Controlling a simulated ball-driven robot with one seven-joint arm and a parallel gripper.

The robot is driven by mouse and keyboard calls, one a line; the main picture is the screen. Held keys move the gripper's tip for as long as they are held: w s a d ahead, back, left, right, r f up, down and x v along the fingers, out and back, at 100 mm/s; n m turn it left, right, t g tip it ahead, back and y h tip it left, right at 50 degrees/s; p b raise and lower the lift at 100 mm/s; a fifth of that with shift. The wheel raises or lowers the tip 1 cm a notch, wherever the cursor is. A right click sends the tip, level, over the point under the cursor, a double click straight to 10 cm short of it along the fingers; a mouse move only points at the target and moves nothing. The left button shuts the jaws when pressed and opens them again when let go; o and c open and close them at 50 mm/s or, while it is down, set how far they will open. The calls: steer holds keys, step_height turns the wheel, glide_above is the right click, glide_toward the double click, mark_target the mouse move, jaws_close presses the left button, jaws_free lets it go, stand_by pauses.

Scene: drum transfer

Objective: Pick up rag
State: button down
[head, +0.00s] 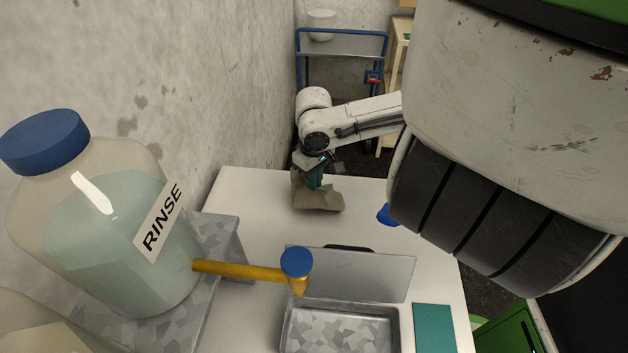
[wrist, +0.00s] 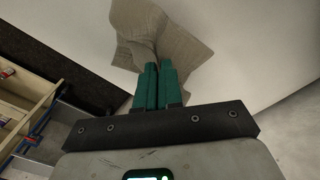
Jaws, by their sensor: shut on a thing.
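The rag (head: 318,197) is a crumpled grey-brown cloth at the far end of the white table in the head view. In the wrist view the rag (wrist: 165,38) spreads out beyond the fingertips. My gripper (head: 314,181) has teal fingers that point down into the rag. In the wrist view the fingers of my gripper (wrist: 158,68) are close together, with a fold of the cloth pinched at their tips. The rag's lower part seems to be at the table top; I cannot tell whether it is lifted clear.
The white table (head: 250,205) is clear around the rag. Nearer stand a RINSE jug (head: 110,230) with a yellow spout, a metal tray (head: 340,330) with a raised lid (head: 360,275), and a teal pad (head: 434,328). A wall (head: 225,90) runs along the left. A blue cart (head: 340,43) stands behind.

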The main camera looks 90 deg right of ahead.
step_height(320, 180, up, 14)
steer(key=shift+f, duration=0.2)
stand_by(0.4)
steer(key=shift+f, duration=0.15)
